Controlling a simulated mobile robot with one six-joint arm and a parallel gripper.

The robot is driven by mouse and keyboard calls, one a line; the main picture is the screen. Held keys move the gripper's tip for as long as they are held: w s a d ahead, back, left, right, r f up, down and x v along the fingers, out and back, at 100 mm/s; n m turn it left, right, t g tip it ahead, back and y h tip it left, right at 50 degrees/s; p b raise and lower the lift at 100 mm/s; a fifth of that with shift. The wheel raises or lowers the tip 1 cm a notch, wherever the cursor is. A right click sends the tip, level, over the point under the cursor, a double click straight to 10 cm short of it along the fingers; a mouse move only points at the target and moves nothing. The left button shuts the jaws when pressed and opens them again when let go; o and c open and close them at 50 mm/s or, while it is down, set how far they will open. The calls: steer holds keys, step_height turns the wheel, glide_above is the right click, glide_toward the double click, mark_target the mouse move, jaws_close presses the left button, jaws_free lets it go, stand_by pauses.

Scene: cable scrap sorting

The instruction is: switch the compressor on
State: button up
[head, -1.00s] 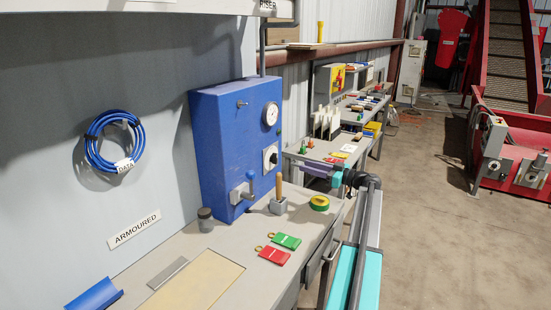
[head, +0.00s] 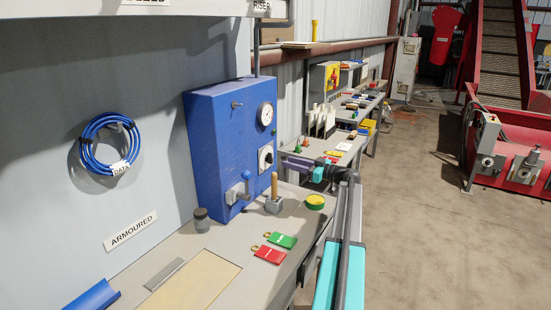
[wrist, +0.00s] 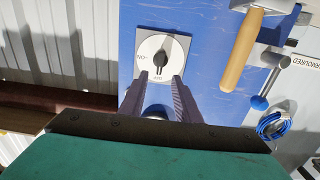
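The compressor's control looks to be the blue wall box (head: 215,145), with a gauge (head: 266,114) and a rotary switch (head: 265,157) on its front. In the wrist view the switch (wrist: 160,52) is a black knob on a square pale plate. Its bar stands upright in the picture; an upside-down ON mark is at the left and a small label below. My gripper (wrist: 162,78) is open, its two dark fingers spread just below the knob, with nothing between them. In the head view my gripper (head: 286,160) is just right of the switch. Contact is not visible.
A lever with a blue knob (head: 246,177) sticks out of the box. A wooden-handled tool (head: 274,190) stands below the switch.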

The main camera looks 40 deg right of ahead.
mark_target(270, 158)
steer(key=p+x, duration=0.1)
steer(key=x, duration=0.7)
steer(key=shift+p, duration=0.35)
steer(key=shift+w, duration=0.1)
steer(key=shift+d, duration=0.15)
jaws_close()
